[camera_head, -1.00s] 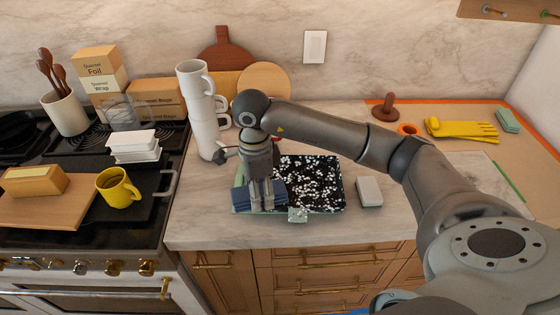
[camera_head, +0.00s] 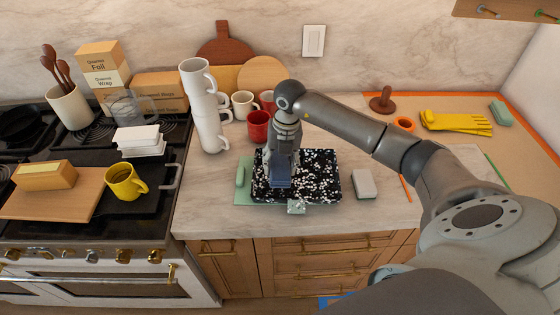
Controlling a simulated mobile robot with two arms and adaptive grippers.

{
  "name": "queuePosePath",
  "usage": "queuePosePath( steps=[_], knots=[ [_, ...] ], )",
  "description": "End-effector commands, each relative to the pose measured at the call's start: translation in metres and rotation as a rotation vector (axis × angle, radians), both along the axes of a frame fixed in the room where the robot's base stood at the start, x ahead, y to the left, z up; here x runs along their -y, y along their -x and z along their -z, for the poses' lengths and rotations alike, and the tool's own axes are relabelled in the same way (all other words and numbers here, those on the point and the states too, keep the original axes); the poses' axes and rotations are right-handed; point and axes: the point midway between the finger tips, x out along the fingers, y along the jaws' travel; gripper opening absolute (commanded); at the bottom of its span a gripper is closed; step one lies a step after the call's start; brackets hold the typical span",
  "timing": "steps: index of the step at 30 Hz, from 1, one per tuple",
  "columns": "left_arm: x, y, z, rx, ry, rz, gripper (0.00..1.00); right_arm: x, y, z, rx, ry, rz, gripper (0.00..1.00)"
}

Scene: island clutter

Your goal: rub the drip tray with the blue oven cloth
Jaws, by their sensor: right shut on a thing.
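The drip tray appears to be the black, white-speckled tray (camera_head: 322,178) lying flat on the counter, partly over a green mat (camera_head: 243,198). The blue oven cloth (camera_head: 281,182) is folded and over the left-middle part of the tray, seemingly touching its surface. My right gripper (camera_head: 282,166) points down and is shut on the cloth. Its hand and wrist hide the tray's back-left part. My left gripper is out of view.
A white mug stack (camera_head: 207,125) and a red mug (camera_head: 257,127) stand behind the tray. A pale block (camera_head: 363,184) lies to its right, a small speckled green piece (camera_head: 296,207) at its front edge. The stove (camera_head: 150,215) is left. Yellow gloves (camera_head: 455,122) lie far right.

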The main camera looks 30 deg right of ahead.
Motion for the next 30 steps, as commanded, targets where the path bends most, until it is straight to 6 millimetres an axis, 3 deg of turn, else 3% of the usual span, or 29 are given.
queuePosePath(
  steps=[11, 30],
  knots=[
    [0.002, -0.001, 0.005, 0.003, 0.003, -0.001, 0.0, 0.0, 0.0, 0.004, -0.001, -0.001, -0.004, 0.32],
    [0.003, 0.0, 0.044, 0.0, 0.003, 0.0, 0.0, 0.0, 0.0, 0.054, -0.001, -0.002, -0.004, 0.32]
  ],
)
